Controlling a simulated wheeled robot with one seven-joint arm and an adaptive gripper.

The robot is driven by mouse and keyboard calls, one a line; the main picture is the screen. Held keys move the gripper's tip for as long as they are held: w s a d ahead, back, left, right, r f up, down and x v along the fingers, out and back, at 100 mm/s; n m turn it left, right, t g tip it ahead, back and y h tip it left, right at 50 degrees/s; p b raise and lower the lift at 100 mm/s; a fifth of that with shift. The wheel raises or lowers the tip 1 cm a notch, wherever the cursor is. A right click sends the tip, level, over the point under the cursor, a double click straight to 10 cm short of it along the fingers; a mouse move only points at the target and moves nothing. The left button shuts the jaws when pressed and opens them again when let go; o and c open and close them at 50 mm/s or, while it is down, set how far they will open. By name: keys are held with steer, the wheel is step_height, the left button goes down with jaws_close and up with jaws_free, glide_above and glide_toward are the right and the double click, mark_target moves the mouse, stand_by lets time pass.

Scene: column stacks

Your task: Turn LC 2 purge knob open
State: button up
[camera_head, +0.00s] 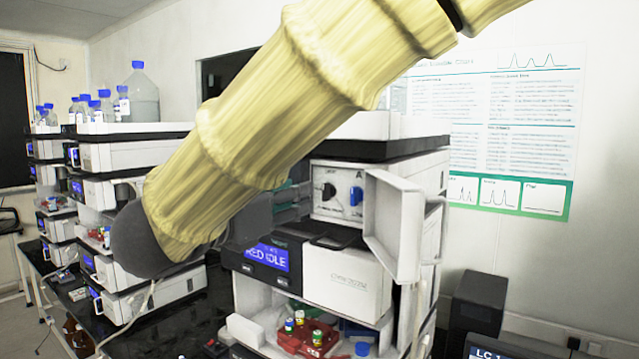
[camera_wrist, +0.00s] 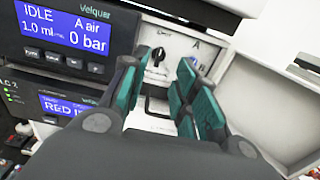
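The stack in front of me has a white knob panel (camera_head: 341,210) behind an open white door (camera_head: 395,228). A black knob (camera_head: 328,191) sits at the panel's left and a blue knob (camera_head: 356,195) at its right. In the wrist view the black knob (camera_wrist: 158,57) shows between the fingertips, and the blue knob (camera_wrist: 195,63) is partly covered by the right finger. My gripper (camera_wrist: 157,78) is open with teal fingers apart and nothing between them; it appears short of the panel. My yellow-sleeved arm hides most of it in the head view.
The open door (camera_wrist: 282,100) stands close to the right of my gripper. A display unit (camera_wrist: 75,30) reading IDLE and 0 bar is on the left. A shelf below holds a red tray (camera_head: 303,343) with vials. Other stacks with bottles (camera_head: 140,95) stand further left.

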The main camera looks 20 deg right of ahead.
mark_target(323, 189)
steer(key=p+x, duration=0.3)
steer(key=x, duration=0.4)
steer(key=shift+w+d+r+p, duration=0.1)
steer(key=shift+p, duration=0.2)
steer(key=shift+w+d, duration=0.3)
steer(key=shift+d, duration=0.1)
steer(key=shift+c, duration=0.3)
jaws_close()
